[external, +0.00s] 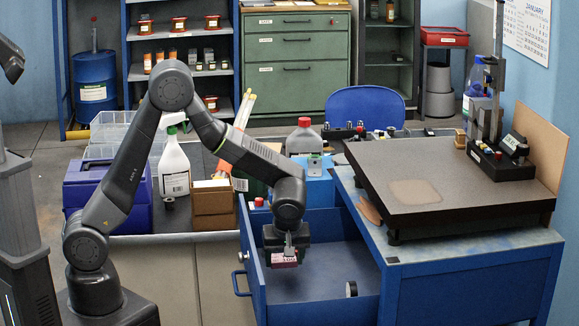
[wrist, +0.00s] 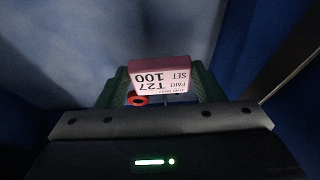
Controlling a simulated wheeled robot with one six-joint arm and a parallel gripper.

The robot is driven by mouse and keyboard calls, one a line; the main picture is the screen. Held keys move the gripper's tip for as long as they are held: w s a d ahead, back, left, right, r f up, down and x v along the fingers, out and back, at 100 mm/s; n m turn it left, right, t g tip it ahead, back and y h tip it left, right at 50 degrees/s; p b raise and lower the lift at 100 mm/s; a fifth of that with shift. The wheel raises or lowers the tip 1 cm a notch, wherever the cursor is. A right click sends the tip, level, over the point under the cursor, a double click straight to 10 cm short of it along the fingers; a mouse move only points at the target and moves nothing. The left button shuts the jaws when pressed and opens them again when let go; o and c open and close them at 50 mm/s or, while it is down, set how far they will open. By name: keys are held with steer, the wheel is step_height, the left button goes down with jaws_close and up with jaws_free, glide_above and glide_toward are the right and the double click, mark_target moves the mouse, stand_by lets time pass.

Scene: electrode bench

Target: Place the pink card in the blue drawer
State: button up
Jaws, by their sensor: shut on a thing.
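The pink card (external: 284,260) is a small pink block with a white printed label. My gripper (external: 287,250) is shut on it and holds it inside the outline of the open blue drawer (external: 252,272). I cannot tell whether the card touches the floor.
A small black and white round item (external: 351,289) lies in the drawer near its right wall. A small red ring (wrist: 138,100) shows by the left finger in the wrist view. The blue bench (external: 470,255) stands right of the drawer. Much of the drawer floor is clear.

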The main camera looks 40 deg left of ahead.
mark_target(285, 267)
steer(key=shift+f, duration=1.9)
steer(key=shift+f, duration=0.2)
steer(key=o, duration=1)
steer(key=shift+r, duration=0.1)
steer(key=shift+r, duration=0.15)
steer(key=v, duration=1.2)
